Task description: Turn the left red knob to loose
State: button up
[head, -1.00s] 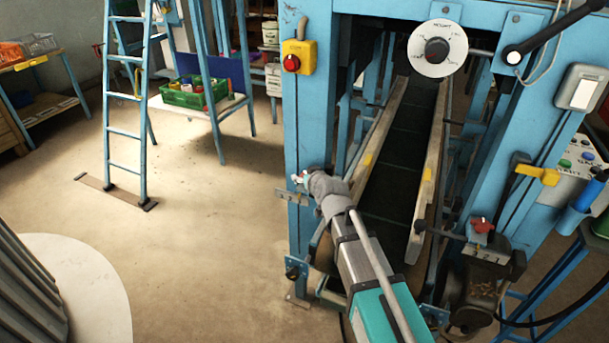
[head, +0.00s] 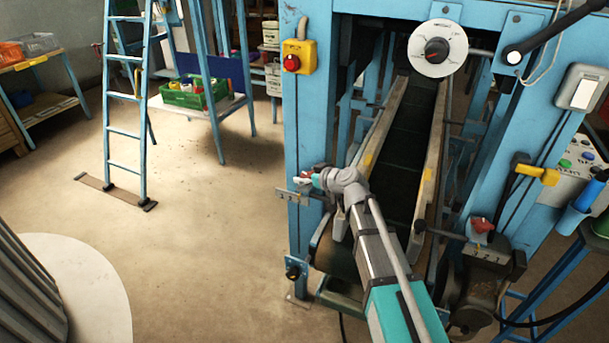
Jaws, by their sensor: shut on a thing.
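The left red knob (head: 302,180) shows as a small red patch above a metal plate (head: 294,196) on the blue left post of the machine. My gripper (head: 308,180) reaches it from the right and is shut on it. The fingers cover much of the knob, so its pointing direction is hard to read.
The dark conveyor belt (head: 402,160) runs back between pale side rails, close to my arm. A round white dial (head: 438,48) hangs above it. A yellow box with a red button (head: 298,55) is on the left post. Open floor (head: 190,245) lies to the left.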

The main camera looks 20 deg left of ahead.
jog(key=shift+n+g+y, duration=0.3)
jog(key=shift+n+g, duration=0.6)
jog(key=o, duration=0.8)
